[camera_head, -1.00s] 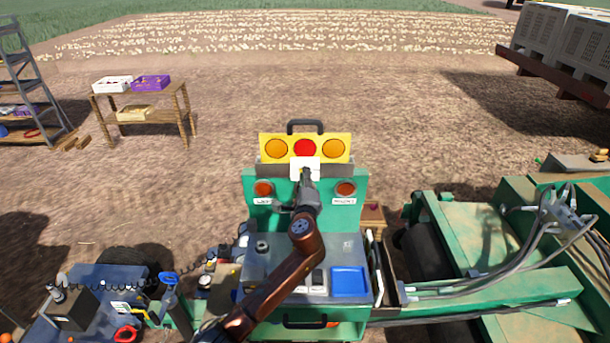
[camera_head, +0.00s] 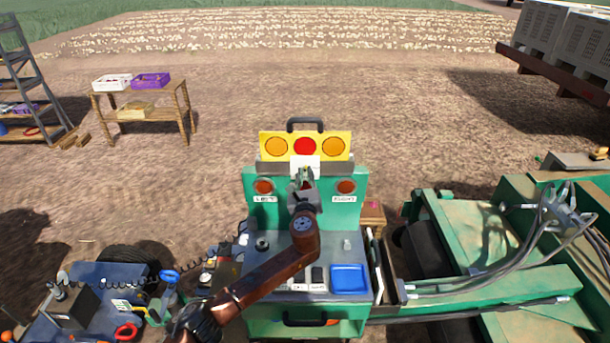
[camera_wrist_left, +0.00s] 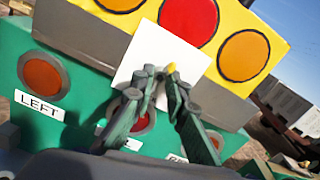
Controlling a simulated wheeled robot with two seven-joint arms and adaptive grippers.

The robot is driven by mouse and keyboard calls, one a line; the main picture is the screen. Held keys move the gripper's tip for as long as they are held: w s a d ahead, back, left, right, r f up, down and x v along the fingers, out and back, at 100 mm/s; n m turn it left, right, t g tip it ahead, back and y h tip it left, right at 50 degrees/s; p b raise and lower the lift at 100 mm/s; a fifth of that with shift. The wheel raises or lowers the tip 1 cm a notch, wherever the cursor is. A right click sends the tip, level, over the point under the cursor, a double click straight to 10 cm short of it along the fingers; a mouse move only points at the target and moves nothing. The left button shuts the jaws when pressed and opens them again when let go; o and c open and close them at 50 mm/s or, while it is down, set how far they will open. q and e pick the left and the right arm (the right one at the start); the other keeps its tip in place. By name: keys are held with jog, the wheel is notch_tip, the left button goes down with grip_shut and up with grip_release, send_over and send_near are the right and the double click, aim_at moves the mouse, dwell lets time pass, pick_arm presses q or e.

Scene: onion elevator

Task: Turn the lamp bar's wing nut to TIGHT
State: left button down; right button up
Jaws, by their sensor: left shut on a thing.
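The yellow lamp bar (camera_head: 264,139), with a red lamp between two orange ones, stands on top of the green panel (camera_head: 325,180). A white plate (camera_head: 305,160) is at its lower middle; the plate also shows in the left wrist view (camera_wrist_left: 190,60). My left gripper (camera_wrist_left: 161,84) is in front of this plate, its fingers closed in on the wing nut (camera_wrist_left: 171,68), of which only a small yellow part shows between the fingertips. In the head view my left gripper (camera_head: 304,178) covers the nut. Markings on the plate cannot be read. My right gripper is out of view.
Below the panel is a grey deck with a blue tray (camera_head: 349,280) and small parts. A black handle (camera_head: 305,122) rises above the lamp bar. Green machinery (camera_head: 480,240) with hoses fills the right. A wooden stand with crates (camera_head: 150,82) is far left.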

pick_arm(q)
jog(key=m, duration=0.4)
jog(key=shift+r+m, duration=0.15)
jog(key=shift+m, duration=0.15)
jog(key=m, duration=0.3)
jog(key=shift+m, duration=0.4)
jog(key=m, duration=0.3)
jog(key=shift+r, duration=0.1)
jog(key=m, duration=0.4)
jog(key=shift+m, duration=0.3)
jog(key=c, duration=1.9)
grip_release()
jog(key=shift+w+f, duration=0.1)
jog(key=shift+f, duration=0.1)
